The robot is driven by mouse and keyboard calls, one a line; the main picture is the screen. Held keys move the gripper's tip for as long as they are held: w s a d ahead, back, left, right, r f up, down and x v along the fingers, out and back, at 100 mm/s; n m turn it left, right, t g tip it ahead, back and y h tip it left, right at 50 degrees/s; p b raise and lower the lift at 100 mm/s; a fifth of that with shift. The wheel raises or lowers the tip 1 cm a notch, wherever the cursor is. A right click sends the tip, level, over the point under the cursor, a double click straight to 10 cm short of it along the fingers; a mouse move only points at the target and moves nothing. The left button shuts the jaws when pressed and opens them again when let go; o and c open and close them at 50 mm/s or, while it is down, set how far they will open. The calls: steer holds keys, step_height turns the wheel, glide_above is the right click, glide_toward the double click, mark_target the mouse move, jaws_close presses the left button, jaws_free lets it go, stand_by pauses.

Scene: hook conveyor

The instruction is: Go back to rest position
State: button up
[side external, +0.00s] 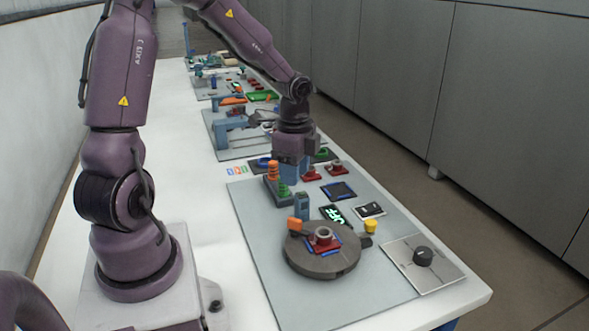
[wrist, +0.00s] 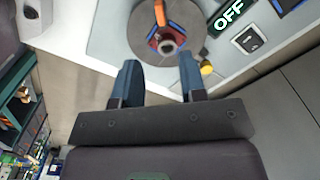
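My gripper (side external: 293,168) hangs from the arm above the back part of the grey work panel (side external: 262,245), close to a stand of orange and green pieces (side external: 273,178). In the wrist view my gripper (wrist: 158,78) has its two blue fingers well apart with nothing between them. Whether it touches the stand cannot be told. No marker for a rest position shows.
A dark round turntable (side external: 318,264) carries a red piece with a grey ring (side external: 323,236). The white tabletop (side external: 215,222) at left is clear.

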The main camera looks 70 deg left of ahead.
stand_by(0.3)
steer(key=s+d+r+n+t, duration=0.2)
steer(key=s+d+r+n, duration=0.2)
steer(key=r, duration=0.4)
steer(key=s+d+r+n+t, duration=0.3)
steer(key=s+d+r+n, duration=0.2)
steer(key=d, duration=0.4)
step_height(320, 180, up, 3)
steer(key=shift+s+d+f+t, duration=0.2)
steer(key=shift+s+t, duration=0.1)
steer(key=shift+s, duration=0.45)
